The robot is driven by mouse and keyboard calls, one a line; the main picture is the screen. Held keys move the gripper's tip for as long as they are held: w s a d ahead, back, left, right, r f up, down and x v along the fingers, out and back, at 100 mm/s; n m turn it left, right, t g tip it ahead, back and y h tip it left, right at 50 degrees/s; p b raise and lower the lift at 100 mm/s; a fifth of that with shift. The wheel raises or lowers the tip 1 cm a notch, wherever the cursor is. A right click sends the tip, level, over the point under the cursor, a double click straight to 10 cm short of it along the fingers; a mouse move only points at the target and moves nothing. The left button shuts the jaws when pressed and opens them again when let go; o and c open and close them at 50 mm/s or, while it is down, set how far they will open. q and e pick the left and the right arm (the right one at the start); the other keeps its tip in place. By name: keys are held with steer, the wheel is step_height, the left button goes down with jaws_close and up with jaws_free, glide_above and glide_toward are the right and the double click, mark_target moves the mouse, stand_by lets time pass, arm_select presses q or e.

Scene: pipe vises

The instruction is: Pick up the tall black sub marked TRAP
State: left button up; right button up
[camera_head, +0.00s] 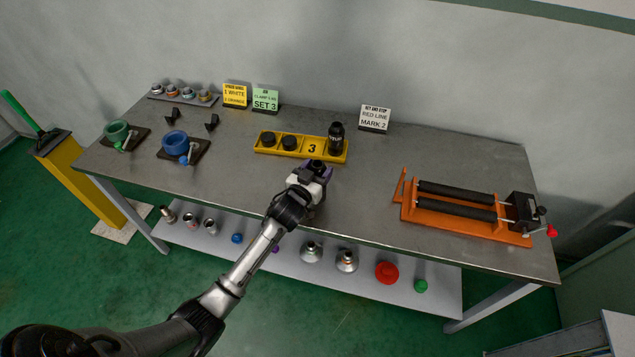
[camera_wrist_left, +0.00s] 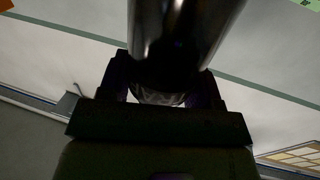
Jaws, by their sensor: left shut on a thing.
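A tall black sub (camera_head: 336,140) stands upright at the right end of the yellow tray (camera_head: 312,149); its small pale marking is too small to read. My left gripper (camera_head: 317,169) is in front of that tray end, below and left of this sub in the picture. It is shut on a dark glossy cylinder (camera_wrist_left: 180,40), which fills the upper middle of the left wrist view between the fingers. In the head view only a small black part shows at the fingers. My right gripper is not in view.
Two short black subs (camera_head: 279,141) sit in the tray's left part. An orange roller stand (camera_head: 465,212) is at the right, green (camera_head: 117,132) and blue (camera_head: 175,143) vises at the left. Sign cards stand behind. The bench (camera_head: 370,185) is clear between tray and roller stand.

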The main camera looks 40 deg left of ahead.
arm_select(q)
steer(key=c, duration=0.6)
steer(key=shift+r, duration=0.1)
jaws_close()
